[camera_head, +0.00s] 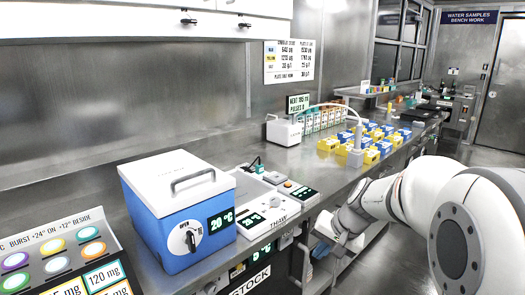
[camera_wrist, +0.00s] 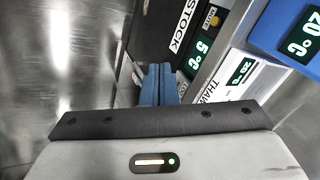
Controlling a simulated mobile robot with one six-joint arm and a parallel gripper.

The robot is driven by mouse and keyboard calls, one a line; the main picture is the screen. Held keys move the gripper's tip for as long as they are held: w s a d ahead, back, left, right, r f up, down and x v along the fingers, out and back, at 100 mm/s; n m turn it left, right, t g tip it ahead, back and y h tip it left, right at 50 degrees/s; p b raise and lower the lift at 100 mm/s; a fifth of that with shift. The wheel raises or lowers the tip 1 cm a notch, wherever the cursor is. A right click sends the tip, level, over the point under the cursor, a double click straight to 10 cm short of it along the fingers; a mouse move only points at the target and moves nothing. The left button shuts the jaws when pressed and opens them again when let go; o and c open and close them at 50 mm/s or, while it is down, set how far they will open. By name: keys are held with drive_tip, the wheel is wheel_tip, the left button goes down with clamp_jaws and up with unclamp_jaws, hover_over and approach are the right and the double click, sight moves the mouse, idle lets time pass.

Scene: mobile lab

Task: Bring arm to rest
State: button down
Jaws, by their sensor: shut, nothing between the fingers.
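My gripper (camera_head: 320,246) hangs in front of the bench's front edge, at the lower middle right of the head view, with my white arm reaching in from the right. In the wrist view its blue fingers (camera_wrist: 158,84) are together with nothing between them. The gripper is apart from the bench and touches nothing that I can see.
A blue box with a white lid (camera_head: 180,215) stands on the steel bench, left of a panel marked THAW (camera_head: 268,215). Yellow and blue blocks (camera_head: 372,150) stand farther along. A STOCK label (camera_wrist: 184,27) is on the bench front. Open floor (camera_wrist: 50,60) lies beside it.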

drive_tip(key=s+r+n+h+p, duration=0.2)
drive_tip(key=s+r+p, duration=0.3)
drive_tip(key=s, duration=0.5)
drive_tip(key=s+r+n+g+h+p, duration=0.1)
drive_tip(key=s+r+p, duration=0.4)
drive_tip(key=s, duration=0.5)
wheel_tip(320, 180, up, 2)
drive_tip(key=shift+s+r+n+h, duration=0.1)
drive_tip(key=shift+s+n+h, duration=0.3)
drive_tip(key=shift+n, duration=0.4)
